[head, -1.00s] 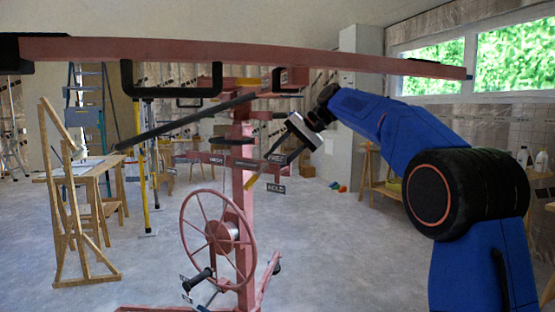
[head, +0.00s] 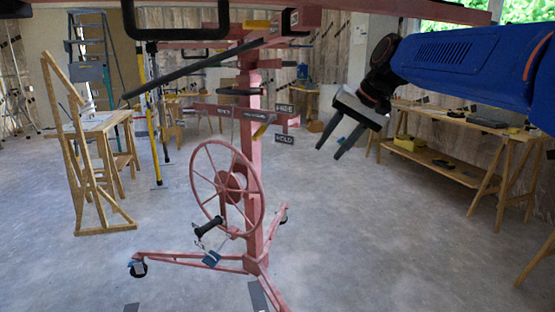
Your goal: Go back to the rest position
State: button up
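My gripper (head: 332,151) is at the right of centre in the head view, at the end of my blue arm. Its two dark fingers point down and left, apart from each other, with nothing between them. The pink panel lift (head: 252,165) stands left of the gripper, with a spoked wheel (head: 228,189) and a dark crank handle (head: 208,227). The gripper is clear of the lift. The top of the lift is cut off by the upper picture edge.
The lift's legs spread over the floor, with a caster (head: 138,268) at the left. A wooden easel frame (head: 85,165) and a work table (head: 105,122) stand at the left, near a ladder (head: 92,65). A wooden bench (head: 450,165) stands at the right. The grey floor between is clear.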

jog(key=s+d+f+h, duration=0.1)
jog(key=s+d+f, duration=0.3)
jog(key=s+f, duration=0.4)
jog(key=s+d+f+n+h, duration=0.1)
jog(key=s+d+f+h, duration=0.1)
jog(key=s+d+f, duration=0.3)
jog(key=s+d+f+t+h, duration=0.1)
jog(key=s+d+f, duration=0.4)
jog(key=s+f, duration=0.8)
jog(key=s+h, duration=0.1)
jog(key=s, duration=0.4)
jog(key=shift+s+d+n, duration=0.25)
jog(key=shift+s+n, duration=0.1)
jog(key=shift+n, duration=0.05)
jog(key=shift+f, duration=0.1)
